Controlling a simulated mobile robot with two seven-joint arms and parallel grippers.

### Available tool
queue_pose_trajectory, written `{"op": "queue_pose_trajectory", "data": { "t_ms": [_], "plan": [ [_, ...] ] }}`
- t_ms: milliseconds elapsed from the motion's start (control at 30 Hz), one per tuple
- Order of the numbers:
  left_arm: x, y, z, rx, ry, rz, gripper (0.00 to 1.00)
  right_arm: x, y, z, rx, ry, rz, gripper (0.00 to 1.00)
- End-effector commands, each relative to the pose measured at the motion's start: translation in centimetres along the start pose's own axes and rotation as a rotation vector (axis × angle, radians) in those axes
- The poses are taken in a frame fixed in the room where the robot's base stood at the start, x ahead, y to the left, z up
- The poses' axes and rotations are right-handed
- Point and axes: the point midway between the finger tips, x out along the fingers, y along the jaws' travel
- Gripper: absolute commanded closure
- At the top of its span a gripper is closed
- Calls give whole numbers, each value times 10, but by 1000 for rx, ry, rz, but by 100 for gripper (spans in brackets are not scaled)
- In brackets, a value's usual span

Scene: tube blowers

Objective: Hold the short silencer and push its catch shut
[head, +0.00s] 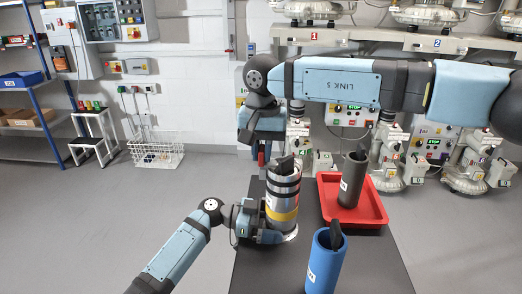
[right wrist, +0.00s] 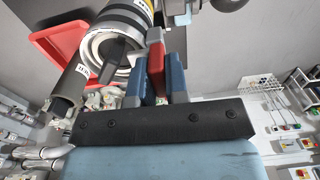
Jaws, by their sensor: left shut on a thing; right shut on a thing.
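The short silencer (head: 283,190), a silver cylinder with black bands and a yellow band, stands upright on the dark table. A black flap-like part, seemingly its catch, sticks up at its top (head: 285,163). My left gripper (head: 264,224) is shut on its lower body from the left. My right gripper (head: 262,152) points down just left of the silencer's top, its fingers shut on a narrow red piece. In the right wrist view the red piece (right wrist: 155,63) sits between blue fingers beside the silencer's pale ring-shaped end (right wrist: 92,48). I cannot tell whether the red piece touches the silencer.
A dark grey cylinder (head: 352,182) stands in a red tray (head: 375,213) to the right. A blue cylinder (head: 325,265) stands near the front of the dark table (head: 265,272). Machines with numbered labels line the back wall.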

Motion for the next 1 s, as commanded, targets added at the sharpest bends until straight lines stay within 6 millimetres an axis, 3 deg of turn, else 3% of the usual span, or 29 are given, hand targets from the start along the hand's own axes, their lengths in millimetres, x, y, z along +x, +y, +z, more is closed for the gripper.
{"op": "queue_pose_trajectory", "data": {
  "t_ms": [267, 300, 400, 767, 1000],
  "plan": [
    [0, 0, 0, 0, 0, -1, 14, 0, 0, 0, 0, -1, 0, 100],
    [0, 0, 0, 0, 0, -1, 14, 0, 0, 0, 0, -1, 0, 79],
    [0, 0, 0, 0, 0, -1, 14, 0, 0, 0, 0, -1, 0, 60],
    [0, 0, 0, 0, 0, -1, 14, -6, 0, 0, 0, 1, -1, 60],
    [0, 0, 0, 0, 0, -1, 14, -49, 0, 0, 1, 2, -2, 60]
  ]
}}
